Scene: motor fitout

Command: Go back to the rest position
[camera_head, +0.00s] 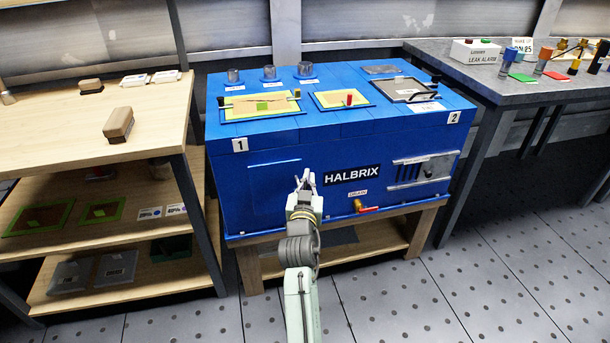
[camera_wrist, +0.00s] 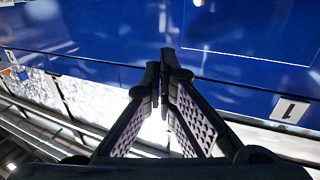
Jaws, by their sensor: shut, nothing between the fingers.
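My gripper (camera_head: 306,180) is shut and empty, raised in front of the front face of the blue HALBRIX machine (camera_head: 270,215). In the wrist view my gripper (camera_wrist: 162,75) has its fingertips together, with nothing between them. I cannot tell the exact gap between the fingertips and the machine.
A wooden shelf unit (camera_head: 60,100) with brown blocks stands at the left. A grey table (camera_head: 520,90) with a leak alarm box (camera_head: 475,51) stands at the right. A red-handled drain valve (camera_head: 367,209) juts from the machine's front. The floor (camera_head: 500,270) at right front is clear.

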